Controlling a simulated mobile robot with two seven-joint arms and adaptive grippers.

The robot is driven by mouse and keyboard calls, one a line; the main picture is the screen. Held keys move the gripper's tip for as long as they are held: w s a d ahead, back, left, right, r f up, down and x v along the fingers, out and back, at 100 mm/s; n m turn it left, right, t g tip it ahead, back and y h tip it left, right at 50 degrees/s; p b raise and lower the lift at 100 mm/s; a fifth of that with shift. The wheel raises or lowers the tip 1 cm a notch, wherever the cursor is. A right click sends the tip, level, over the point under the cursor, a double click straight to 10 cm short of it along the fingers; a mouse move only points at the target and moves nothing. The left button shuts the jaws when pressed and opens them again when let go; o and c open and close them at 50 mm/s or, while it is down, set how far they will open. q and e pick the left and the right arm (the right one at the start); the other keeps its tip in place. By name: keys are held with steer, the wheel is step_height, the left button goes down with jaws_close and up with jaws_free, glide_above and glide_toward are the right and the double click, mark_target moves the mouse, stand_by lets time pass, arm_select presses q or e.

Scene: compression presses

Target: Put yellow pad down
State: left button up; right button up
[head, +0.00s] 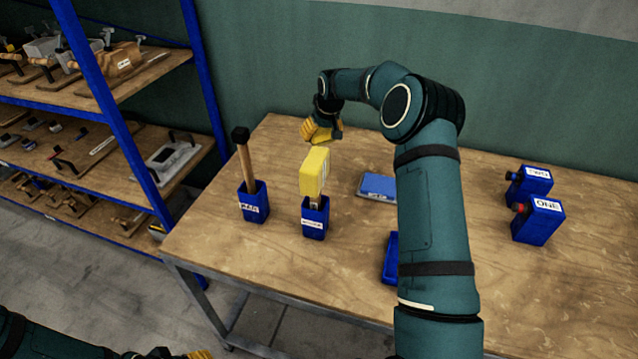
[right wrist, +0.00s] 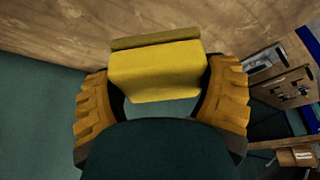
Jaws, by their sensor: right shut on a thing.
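My right gripper (head: 322,130) reaches over the bench from above and behind. In the right wrist view its two ribbed fingers (right wrist: 157,100) stand on either side of the yellow pad (right wrist: 155,72), shut on it. In the head view the yellow pad (head: 314,172) shows just below the fingers, above a small labelled blue holder (head: 315,220). A short pale piece shows between pad and holder; I cannot tell whether the pad touches the holder. My left gripper (head: 200,355) barely shows at the bottom edge, and its jaws cannot be made out.
A blue holder (head: 253,207) with a black-headed wooden-handled tool stands to the left. A blue-topped block (head: 378,187) lies to the right, and a blue tray (head: 391,262) is partly hidden by my arm. Two blue containers stand farther right. A shelf rack is left of the wooden bench.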

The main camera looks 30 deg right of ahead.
mark_target(320, 144)
steer(key=b+x, duration=0.1)
steer(key=x, duration=0.1)
steer(key=b+x, duration=0.1)
steer(key=x, duration=0.1)
steer(key=shift+s+a+f, duration=0.1)
steer(key=shift+s+f, duration=0.15)
steer(key=shift+s, duration=0.1)
steer(key=shift+s+f+b, duration=0.15)
steer(key=shift+f+b, duration=0.2)
steer(key=shift+b, duration=0.3)
arm_select(q)
step_height(320, 144, down, 6)
steer(key=b, duration=0.1)
steer(key=shift+s+f, duration=0.15)
steer(key=shift+s, duration=0.05)
arm_select(e)
step_height(320, 144, down, 10)
arm_select(q)
steer(key=shift+d+f+b, duration=0.1)
steer(key=shift+b, duration=0.2)
arm_select(e)
steer(key=shift+f, duration=0.1)
steer(key=o, duration=1.1)
steer(key=shift+r, duration=0.4)
arm_select(q)
steer(key=shift+r+p, duration=0.75)
steer(key=shift+r, duration=0.05)
arm_select(e)
steer(key=v, duration=1.1)
steer(key=shift+r, duration=0.15)
